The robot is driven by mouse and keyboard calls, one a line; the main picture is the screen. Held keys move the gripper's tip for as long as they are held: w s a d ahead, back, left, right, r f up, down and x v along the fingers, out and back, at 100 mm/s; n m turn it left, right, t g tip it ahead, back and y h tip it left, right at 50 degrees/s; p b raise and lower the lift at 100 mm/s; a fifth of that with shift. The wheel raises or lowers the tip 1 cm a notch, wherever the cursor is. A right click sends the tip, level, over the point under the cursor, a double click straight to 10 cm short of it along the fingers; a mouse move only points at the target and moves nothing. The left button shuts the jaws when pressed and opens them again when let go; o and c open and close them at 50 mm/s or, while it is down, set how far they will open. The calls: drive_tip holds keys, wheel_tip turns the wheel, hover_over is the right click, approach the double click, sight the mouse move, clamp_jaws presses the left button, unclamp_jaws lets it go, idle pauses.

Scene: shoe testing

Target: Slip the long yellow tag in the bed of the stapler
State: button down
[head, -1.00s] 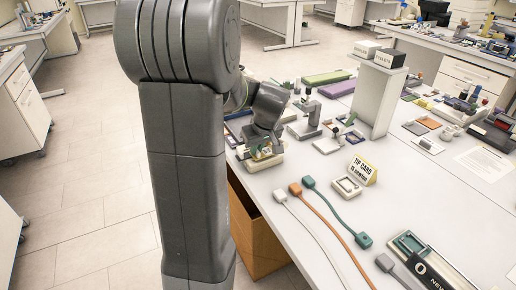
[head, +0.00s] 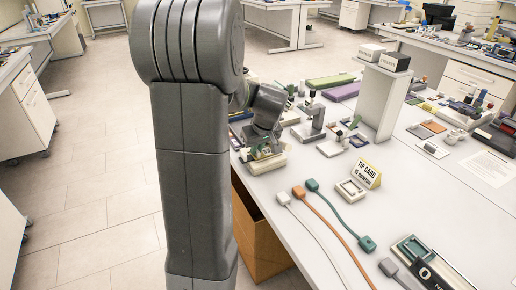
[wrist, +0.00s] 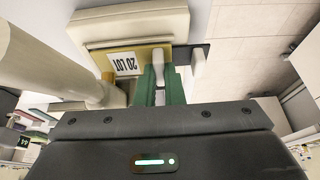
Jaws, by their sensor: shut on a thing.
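In the wrist view a yellow tag (wrist: 102,60) with a white label reading "20 LOT" lies across the front of a cream block, which looks like the stapler (wrist: 130,25). My gripper (wrist: 160,72) has green fingers that reach the tag's edge beside the label. They are closed on the tag, though the grip itself is partly hidden. In the head view my gripper (head: 264,146) is low over the cream stapler (head: 266,165) at the table's left edge. How far the tag lies in the stapler's bed cannot be told.
A thick beige cylinder (wrist: 40,65) stands close left of the fingers in the wrist view. In the head view a microscope-like stand (head: 312,122) is right of my gripper. A tip card sign (head: 366,174), several cables and a brown box (head: 262,235) below the edge are nearer.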

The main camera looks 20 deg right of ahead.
drive_tip(key=shift+w, duration=0.1)
drive_tip(key=c, duration=1.5)
unclamp_jaws()
drive_tip(key=shift+o, duration=0.2)
drive_tip(key=v, duration=1.3)
drive_tip(key=shift+r, duration=0.35)
drive_tip(key=shift+f, duration=0.15)
